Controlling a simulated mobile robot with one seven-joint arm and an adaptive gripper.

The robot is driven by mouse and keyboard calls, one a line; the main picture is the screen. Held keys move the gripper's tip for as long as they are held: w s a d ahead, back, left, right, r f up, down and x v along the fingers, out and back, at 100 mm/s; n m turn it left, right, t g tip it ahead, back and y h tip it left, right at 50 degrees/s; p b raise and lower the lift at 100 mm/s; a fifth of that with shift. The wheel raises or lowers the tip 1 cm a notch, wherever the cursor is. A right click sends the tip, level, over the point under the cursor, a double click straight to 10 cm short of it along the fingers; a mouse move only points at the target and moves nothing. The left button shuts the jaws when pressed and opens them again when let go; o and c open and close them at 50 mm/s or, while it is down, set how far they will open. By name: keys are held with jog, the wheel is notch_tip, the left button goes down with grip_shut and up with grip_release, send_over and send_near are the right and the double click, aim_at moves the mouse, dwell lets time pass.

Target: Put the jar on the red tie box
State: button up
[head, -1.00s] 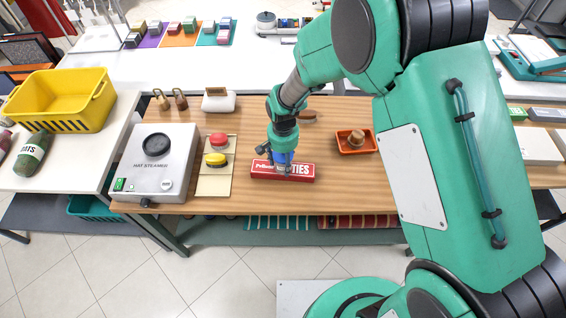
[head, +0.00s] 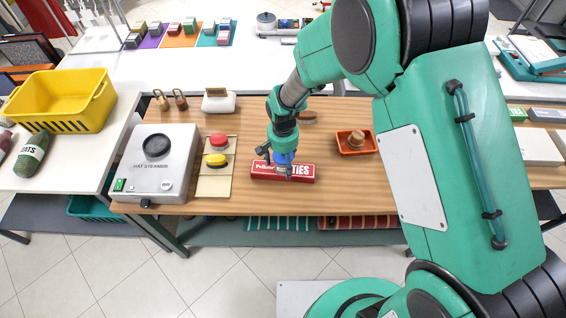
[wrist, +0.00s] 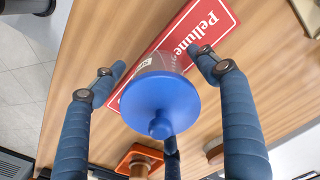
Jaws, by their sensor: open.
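The red tie box (head: 303,173) lies on the wooden table, white lettering on its top; it also shows in the wrist view (wrist: 210,22). The jar, with a round blue lid and knob (wrist: 160,103), appears upright on the box, seen from above in the wrist view. In the head view its blue part (head: 284,158) is partly hidden by my gripper. My gripper (head: 276,163) is over the box. In the wrist view its fingers (wrist: 152,78) are spread on either side of the jar, with visible gaps. The jar's base is hidden by its lid.
An orange tray (head: 372,150) holding a brown object is right of the box. Left are a board with red and yellow buttons (head: 216,141) and a hat steamer (head: 135,166). A brush (head: 308,118) lies behind my gripper. Bare table lies in front of the orange tray.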

notch_tip(320, 180, up, 12)
jog(key=shift+p, duration=1.1)
jog(key=shift+d+r, duration=0.1)
jog(key=shift+r, duration=0.05)
jog(key=s+d+r+t, duration=0.1)
jog(key=s+d+r, duration=0.25)
jog(key=r, duration=0.35)
jog(key=s+d+r+n+t, duration=0.1)
jog(key=s+d+r, duration=0.1)
jog(key=d+r, duration=0.35)
jog(key=s+d+r+t, duration=0.1)
jog(key=s+d+r, duration=0.15)
jog(key=r, duration=0.55)
jog(key=s+d+r+t, duration=0.1)
jog(key=s+d+r, duration=0.2)
jog(key=s, duration=0.2)
jog(key=s+d+r, duration=0.3)
jog(key=s, duration=0.3)
jog(key=s+d+r+n+t, duration=0.1)
jog(key=s+d+r, duration=0.2)
jog(key=s, duration=0.3)
jog(key=shift+s+d+r+t, duration=0.15)
jog(key=shift+r+t, duration=0.15)
